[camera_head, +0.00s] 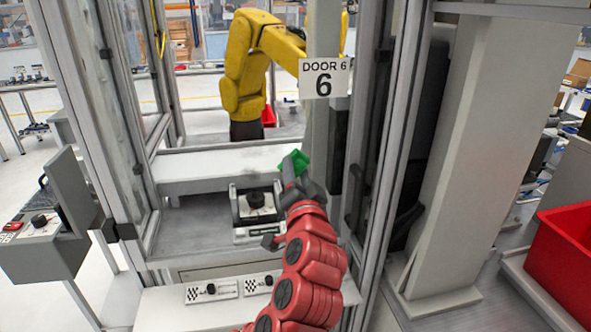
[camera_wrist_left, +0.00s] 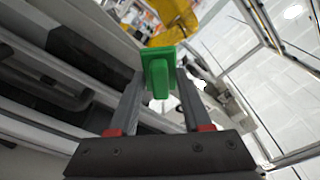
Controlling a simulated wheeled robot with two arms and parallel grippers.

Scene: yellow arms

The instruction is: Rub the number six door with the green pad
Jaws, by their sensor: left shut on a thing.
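The green pad (camera_head: 294,162) is held at the tip of my left gripper (camera_head: 297,178), in front of the framed machine cell. In the left wrist view the green pad (camera_wrist_left: 159,72) sits between the two grey fingers of my left gripper (camera_wrist_left: 160,85), which are shut on it. I cannot tell from the head view how far the pad is from the door. My right gripper is not in view.
A yellow robot arm (camera_head: 243,75) stands inside the cell. A black-and-white fixture (camera_head: 257,212) sits below the pad. A control box (camera_head: 45,225) stands at left, a red bin (camera_head: 566,262) at right. Metal frame posts (camera_head: 393,150) stand close to my arm.

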